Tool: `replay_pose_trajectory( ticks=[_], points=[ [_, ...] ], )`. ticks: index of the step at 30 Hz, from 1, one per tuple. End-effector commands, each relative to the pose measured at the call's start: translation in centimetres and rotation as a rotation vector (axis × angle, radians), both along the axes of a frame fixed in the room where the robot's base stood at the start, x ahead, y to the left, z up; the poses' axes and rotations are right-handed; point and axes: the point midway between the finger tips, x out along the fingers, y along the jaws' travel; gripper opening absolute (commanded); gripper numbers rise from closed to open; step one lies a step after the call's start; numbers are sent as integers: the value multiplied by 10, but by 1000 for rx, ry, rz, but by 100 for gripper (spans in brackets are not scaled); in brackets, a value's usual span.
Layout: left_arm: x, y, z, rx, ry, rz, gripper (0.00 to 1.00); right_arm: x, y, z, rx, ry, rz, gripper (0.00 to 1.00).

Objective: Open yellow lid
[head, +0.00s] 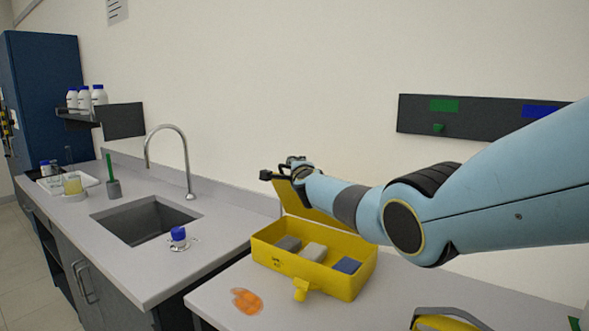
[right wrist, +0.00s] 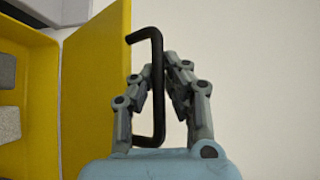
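The yellow box (head: 334,285) stands on the right-hand bench with its yellow lid (head: 290,201) raised, standing up at the back edge. In the right wrist view the lid (right wrist: 95,85) is a yellow panel with a black bent handle (right wrist: 159,85) beside it. My right gripper (right wrist: 161,68) has its fingers closed in on both sides of this handle. In the head view my right gripper (head: 285,173) is at the top of the lid, and my forearm hides much of the lid's right part. My left gripper is not in view.
Inside the box lie a dark grey block (head: 288,243), a light grey block (head: 314,251) and a blue block (head: 347,265). An orange patch (head: 246,301) lies in front. A sink (head: 145,221) and blue-capped bottle (head: 179,237) are left. A dark wall panel (head: 480,118) hangs behind.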

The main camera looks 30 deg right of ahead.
Motion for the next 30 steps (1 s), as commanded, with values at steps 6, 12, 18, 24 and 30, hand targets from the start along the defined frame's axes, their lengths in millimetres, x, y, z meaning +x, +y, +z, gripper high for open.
replay_pose_trajectory(
  ticks=[6,12,18,24,30],
  points=[
    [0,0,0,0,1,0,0,0,0,0,1,0,0,34],
    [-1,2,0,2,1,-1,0,0,0,0,2,-1,0,34],
    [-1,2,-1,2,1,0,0,-1,1,-2,-2,-1,0,34],
    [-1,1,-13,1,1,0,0,-6,16,-14,-65,-27,2,34],
    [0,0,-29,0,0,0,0,-19,42,-33,-122,-54,3,34]
  ],
)
